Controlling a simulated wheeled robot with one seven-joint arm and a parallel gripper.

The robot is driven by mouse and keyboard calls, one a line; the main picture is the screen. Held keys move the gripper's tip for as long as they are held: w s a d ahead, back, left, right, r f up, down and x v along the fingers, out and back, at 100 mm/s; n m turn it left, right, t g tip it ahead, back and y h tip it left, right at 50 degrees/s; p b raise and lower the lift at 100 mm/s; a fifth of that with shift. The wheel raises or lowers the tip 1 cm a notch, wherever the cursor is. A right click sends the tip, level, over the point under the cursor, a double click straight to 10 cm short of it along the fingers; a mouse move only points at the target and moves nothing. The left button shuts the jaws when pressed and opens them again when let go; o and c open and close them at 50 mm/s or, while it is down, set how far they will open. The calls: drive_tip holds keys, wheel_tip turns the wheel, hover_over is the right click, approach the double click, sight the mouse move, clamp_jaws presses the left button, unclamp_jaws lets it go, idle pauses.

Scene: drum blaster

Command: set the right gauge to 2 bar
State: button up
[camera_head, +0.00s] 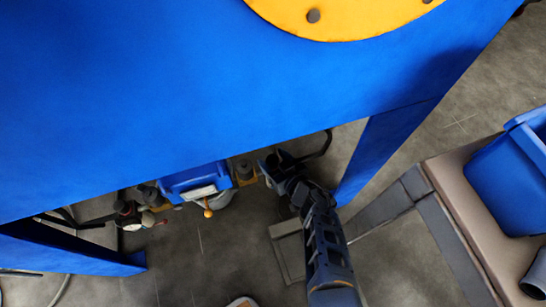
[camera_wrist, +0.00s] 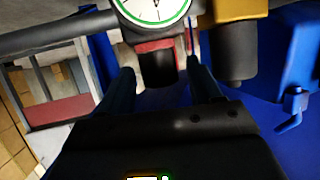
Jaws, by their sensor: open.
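The gauge (camera_wrist: 155,8), with a white face and a green band, shows at the top edge of the wrist view, its upper part cut off. I cannot read its pressure. A dark round regulator knob (camera_wrist: 157,66) with a red band above it sits just below the gauge. My gripper (camera_wrist: 164,84) is open, with one finger on each side of the knob; I cannot tell whether either finger touches it. In the head view my gripper (camera_head: 277,165) is under the blue machine's edge, and the gauge face is not readable there.
The blue machine body (camera_head: 190,90) overhangs the work area, with a blue leg (camera_head: 378,140) right of my arm. Other valves and fittings (camera_head: 135,213) are at the left. A bench (camera_head: 455,180) with a blue bin (camera_head: 510,180) stands at the right. Grey floor (camera_head: 220,260) is open in front.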

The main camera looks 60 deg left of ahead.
drive_tip(key=p+v, duration=0.5)
drive_tip(key=v, duration=0.2)
idle(0.6)
